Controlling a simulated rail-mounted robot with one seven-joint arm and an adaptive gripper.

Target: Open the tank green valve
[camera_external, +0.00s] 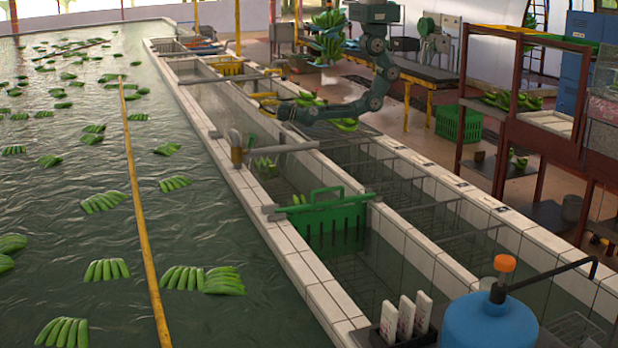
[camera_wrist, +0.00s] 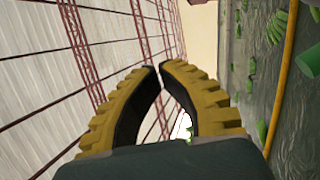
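A green gate-like panel with a handle on top (camera_external: 325,215) stands upright across a tiled channel in the external view; it looks like the green valve, but I cannot be sure. My gripper (camera_external: 264,100) is small in the external view, above the channels, behind and left of the panel and well apart from it. In the wrist view my gripper's ribbed yellow fingers (camera_wrist: 159,68) curve together, their tips nearly touching, with nothing seen between them. A green cylinder-like thing (camera_wrist: 308,60) is cut off at the right edge of the wrist view; I cannot tell what it is.
A water tank (camera_external: 80,200) with floating banana bunches fills the left side. A pipe fitting (camera_external: 237,148) rises from the tiled wall with a horizontal pipe (camera_external: 285,149). A blue container with an orange cap (camera_external: 490,320) stands front right. A green crate (camera_external: 458,123) stands behind.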

